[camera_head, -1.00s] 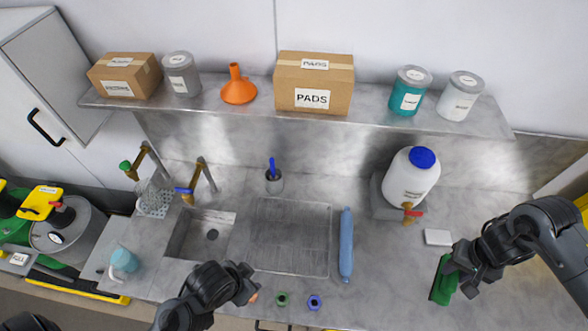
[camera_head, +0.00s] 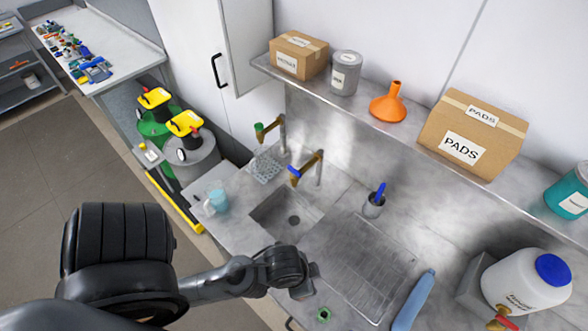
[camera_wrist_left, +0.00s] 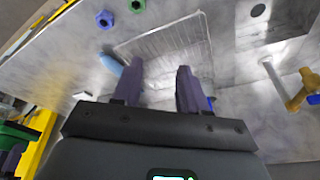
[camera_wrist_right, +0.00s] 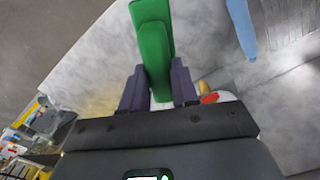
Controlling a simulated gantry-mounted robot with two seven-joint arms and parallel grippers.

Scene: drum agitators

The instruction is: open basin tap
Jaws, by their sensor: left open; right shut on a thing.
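The basin tap (camera_head: 306,168) stands behind the sink basin (camera_head: 284,214), with a brass spout and a blue handle. It also shows at the right edge of the left wrist view (camera_wrist_left: 300,92). A second tap (camera_head: 269,129) with a green handle stands to its left. My left gripper (camera_head: 312,283) is in front of the drainer, apart from the tap. Its fingers (camera_wrist_left: 158,72) are open and empty in the left wrist view. My right gripper (camera_wrist_right: 158,75) is shut on a green block (camera_wrist_right: 154,45); it is out of the head view.
A ribbed drainer (camera_head: 352,262) lies right of the basin. A cup with a blue-handled brush (camera_head: 374,204) stands behind it. A light-blue mug (camera_head: 217,201) is left. The shelf (camera_head: 385,125) overhangs the back.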

